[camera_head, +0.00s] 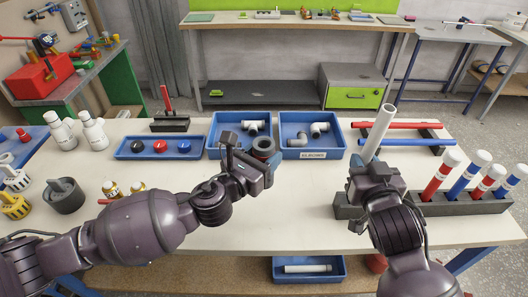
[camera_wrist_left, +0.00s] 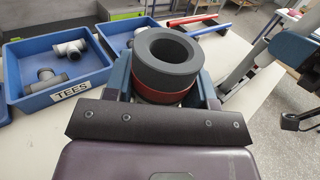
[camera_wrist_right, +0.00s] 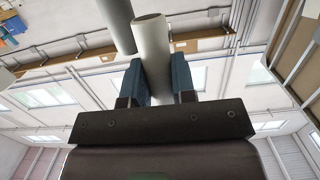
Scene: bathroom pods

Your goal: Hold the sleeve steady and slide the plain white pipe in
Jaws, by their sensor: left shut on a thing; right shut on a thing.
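The sleeve (camera_head: 264,147) is a short, thick dark grey ring. My left gripper (camera_head: 248,168) is shut on it above the table, left of the pipe. In the left wrist view the sleeve (camera_wrist_left: 165,60) shows its open bore upward and a red band lower down, between the fingers. The plain white pipe (camera_head: 380,130) stands tilted, its top leaning right, in my right gripper (camera_head: 374,172). In the right wrist view the pipe (camera_wrist_right: 152,55) sits between the blue finger pads. The pipe and sleeve are apart. The pipe's lower end is hidden by the gripper.
Red and blue pipes lie on a rack (camera_head: 408,138) behind the white pipe. A dark block (camera_head: 470,203) with several upright capped pipes stands at right. The table's front middle (camera_head: 300,218) is clear.

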